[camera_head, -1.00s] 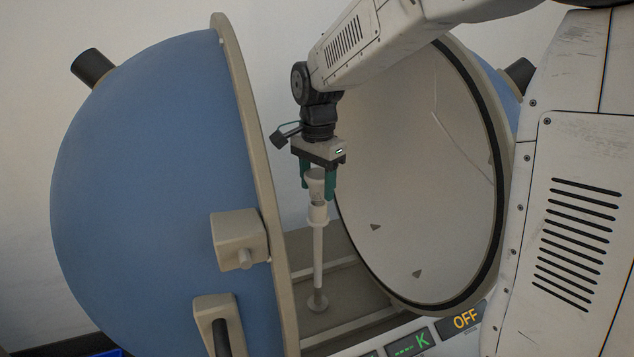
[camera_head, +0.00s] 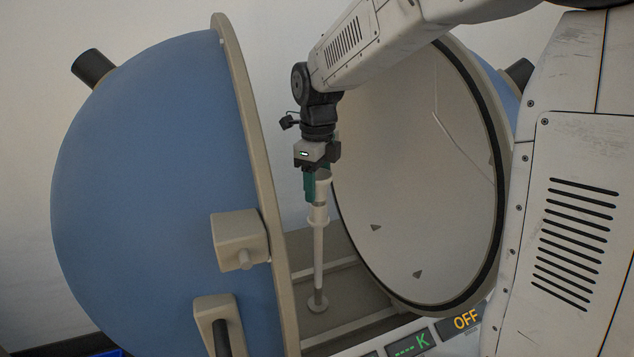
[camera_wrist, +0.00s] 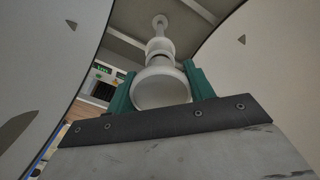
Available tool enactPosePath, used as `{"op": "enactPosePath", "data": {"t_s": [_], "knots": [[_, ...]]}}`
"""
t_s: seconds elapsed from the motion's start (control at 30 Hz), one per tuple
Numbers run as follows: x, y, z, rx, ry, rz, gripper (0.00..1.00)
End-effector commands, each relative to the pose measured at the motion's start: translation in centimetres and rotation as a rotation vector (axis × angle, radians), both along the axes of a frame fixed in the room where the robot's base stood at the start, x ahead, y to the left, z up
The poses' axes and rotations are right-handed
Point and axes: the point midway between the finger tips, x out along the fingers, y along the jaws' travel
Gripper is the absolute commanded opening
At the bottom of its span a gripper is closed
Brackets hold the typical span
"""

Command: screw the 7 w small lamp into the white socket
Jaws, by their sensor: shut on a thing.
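The small lamp (camera_head: 323,186) is white and stands upright at the top of the white socket (camera_head: 318,214), which sits on a thin white post. My gripper (camera_head: 315,190) is above the post, pointing down, with its green fingers shut on the lamp. In the wrist view the lamp (camera_wrist: 160,88) shows as a round white end between the fingers, with the socket (camera_wrist: 160,46) in line beyond it. The lamp's base meets the socket's top; how deep it sits I cannot tell.
A blue hemisphere (camera_head: 150,180) with a beige rim stands close on the left. The open white-lined half (camera_head: 420,190) is close on the right. The post's round foot (camera_head: 318,302) stands on the floor between them. A panel reading OFF (camera_head: 465,319) is in front.

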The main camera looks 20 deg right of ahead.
Motion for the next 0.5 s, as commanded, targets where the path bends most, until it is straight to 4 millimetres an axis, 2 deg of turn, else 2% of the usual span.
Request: {"op": "enactPosePath", "data": {"t_s": [0.1, 0.13, 0.2, 0.5], "knots": [[0.06, -0.02, 0.06, -0.001, -0.002, 0.002, 0.30], [0.06, -0.02, 0.06, -0.001, -0.002, 0.002, 0.56], [0.05, 0.00, 0.06, -0.001, -0.002, 0.003, 0.69], [0.00, 0.06, 0.03, 0.001, -0.001, 0.030, 0.69]]}}
